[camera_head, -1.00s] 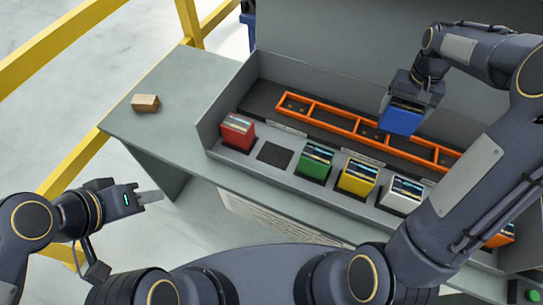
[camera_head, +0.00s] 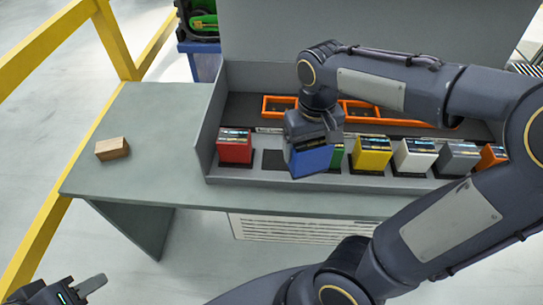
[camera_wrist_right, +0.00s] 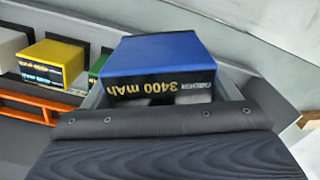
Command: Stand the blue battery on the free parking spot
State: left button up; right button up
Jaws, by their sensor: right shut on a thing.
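The blue battery (camera_head: 310,163) is held by my right gripper (camera_head: 311,143), above the front row of the rack and in front of the green battery (camera_head: 337,158). In the right wrist view the blue battery (camera_wrist_right: 160,52) shows its "3400 mAh" label, between the jaws. The free parking spot (camera_head: 271,160) is a dark square between the red battery (camera_head: 235,148) and the green one; its right part is hidden by the blue battery. My left gripper (camera_head: 92,285) is at the bottom left, away from the rack; its jaw gap is not clear.
Yellow (camera_head: 371,154), white (camera_head: 414,157), grey (camera_head: 457,160) and orange (camera_head: 491,158) batteries stand to the right. An orange frame (camera_head: 280,104) lies behind the row. A cardboard box (camera_head: 112,149) sits on the clear left side of the table.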

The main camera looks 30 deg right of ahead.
jog(key=shift+w+d+f+p, duration=0.1)
jog(key=shift+w+f+p, duration=0.35)
jog(key=shift+w+f, duration=5.9)
jog(key=shift+w, duration=0.15)
jog(key=shift+f, duration=0.1)
jog(key=o, duration=1.5)
